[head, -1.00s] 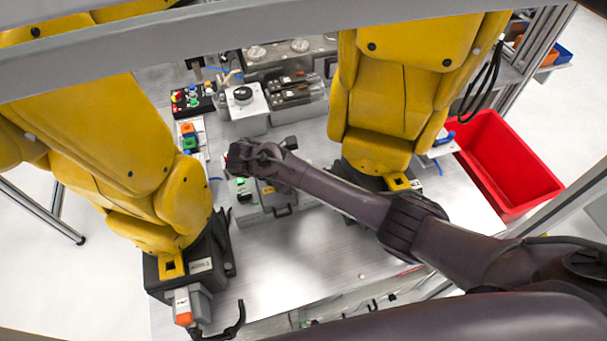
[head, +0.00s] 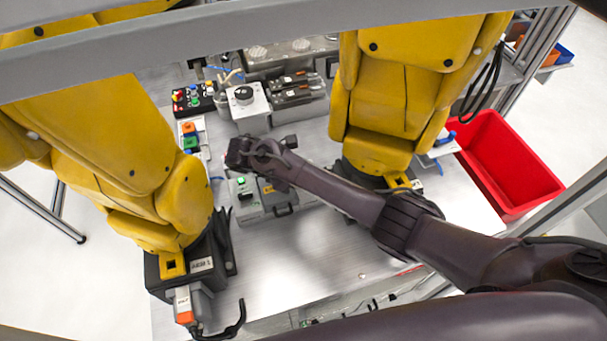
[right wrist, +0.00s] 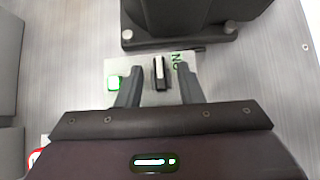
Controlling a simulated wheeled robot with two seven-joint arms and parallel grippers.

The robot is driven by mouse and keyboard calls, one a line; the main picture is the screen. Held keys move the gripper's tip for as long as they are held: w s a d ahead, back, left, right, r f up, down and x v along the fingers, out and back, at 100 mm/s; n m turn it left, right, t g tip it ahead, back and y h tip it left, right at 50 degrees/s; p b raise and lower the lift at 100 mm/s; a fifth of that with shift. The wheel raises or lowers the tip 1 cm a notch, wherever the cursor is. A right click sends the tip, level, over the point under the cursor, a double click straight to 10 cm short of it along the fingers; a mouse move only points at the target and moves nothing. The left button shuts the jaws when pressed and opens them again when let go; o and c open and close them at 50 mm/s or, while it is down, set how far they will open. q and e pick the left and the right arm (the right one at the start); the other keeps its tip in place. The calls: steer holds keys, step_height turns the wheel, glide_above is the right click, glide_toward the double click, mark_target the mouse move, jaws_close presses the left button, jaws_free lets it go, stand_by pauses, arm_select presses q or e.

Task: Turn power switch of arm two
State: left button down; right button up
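In the right wrist view, a dark knob-like switch (right wrist: 159,72) with a pale stripe stands on a light plate (right wrist: 197,72) with green "ON" lettering beside it. A green-lit button (right wrist: 115,82) is left of it. My right gripper (right wrist: 160,80) is open, one finger on each side of the switch, with visible gaps to both. In the head view my right gripper (head: 238,153) is over the bench between the two yellow arms (head: 165,165) (head: 385,110); the switch between its fingers cannot be made out there. My left gripper is not in view.
A grey control box (head: 262,200) with a green button sits just below my right gripper in the head view. A black button panel (head: 193,99) and a dial box (head: 248,105) stand behind. A red bin (head: 508,165) is at right. The front bench is mostly clear.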

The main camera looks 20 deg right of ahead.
steer(key=shift+a+r, duration=0.15)
steer(key=shift+a, duration=0.05)
steer(key=shift+v, duration=1.25)
steer(key=p+v, duration=0.2)
steer(key=v, duration=0.2)
steer(key=shift+r+p, duration=0.15)
steer(key=shift+p, duration=0.25)
steer(key=shift+a+r, duration=0.2)
steer(key=shift+a, duration=0.05)
steer(key=shift+f, duration=0.1)
